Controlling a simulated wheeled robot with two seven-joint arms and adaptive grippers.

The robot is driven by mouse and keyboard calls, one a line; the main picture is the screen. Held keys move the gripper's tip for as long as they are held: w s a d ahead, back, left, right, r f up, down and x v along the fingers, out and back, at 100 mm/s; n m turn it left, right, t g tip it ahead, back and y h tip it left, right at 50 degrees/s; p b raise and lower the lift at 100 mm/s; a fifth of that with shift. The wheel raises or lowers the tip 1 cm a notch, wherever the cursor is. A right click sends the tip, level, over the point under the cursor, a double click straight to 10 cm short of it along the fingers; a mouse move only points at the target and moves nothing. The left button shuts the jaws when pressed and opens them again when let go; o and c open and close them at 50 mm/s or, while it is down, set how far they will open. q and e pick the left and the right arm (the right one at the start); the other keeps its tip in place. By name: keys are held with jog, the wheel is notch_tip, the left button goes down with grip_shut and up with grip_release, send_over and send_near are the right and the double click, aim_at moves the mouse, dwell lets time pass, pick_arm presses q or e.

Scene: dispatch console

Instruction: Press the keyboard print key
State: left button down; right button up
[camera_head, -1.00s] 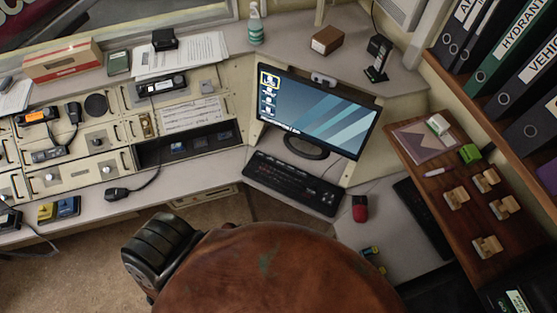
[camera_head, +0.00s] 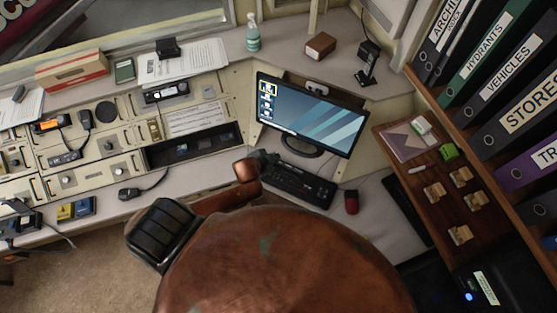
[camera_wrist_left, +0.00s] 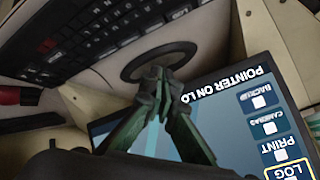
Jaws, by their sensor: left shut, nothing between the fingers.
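The black keyboard (camera_head: 300,188) lies on the desk in front of the monitor (camera_head: 310,115). In the left wrist view the keyboard (camera_wrist_left: 105,35) crosses the upper left; I cannot tell which key is the print key. The monitor (camera_wrist_left: 265,105) shows icons labelled BACKUP, CAMERAS, PRINT and LOG, with LOG framed in yellow and the words "POINTER ON LO…". My left gripper (camera_head: 268,160) is by the keyboard's left end, partly hiding it. In the wrist view its fingertips (camera_wrist_left: 158,72) are together and empty, in front of the monitor's stand. My right gripper is not in view.
A red and black mouse (camera_head: 351,202) lies right of the keyboard. A wooden board (camera_head: 408,170) with stamps stands further right, beside a shelf of binders (camera_head: 510,85). The radio console (camera_head: 90,150) fills the left.

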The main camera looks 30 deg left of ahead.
pick_arm(q)
jog(key=w, duration=0.1)
jog(key=w+m, duration=0.2)
jog(key=shift+w+a+r+t+h, duration=0.3)
jog(key=shift+w+r+t, duration=0.05)
jog(key=shift+r+t, duration=0.05)
jog(key=shift+f, duration=0.1)
jog(key=b, duration=0.7)
send_over(278, 163)
notch_tip(278, 163, down, 7)
jog(key=shift+r, duration=0.1)
jog(key=shift+f+b, duration=0.35)
jog(key=shift+f, duration=0.6)
jog(key=shift+f, duration=0.1)
jog(key=shift+d+f, duration=0.1)
jog(key=shift+f, duration=0.15)
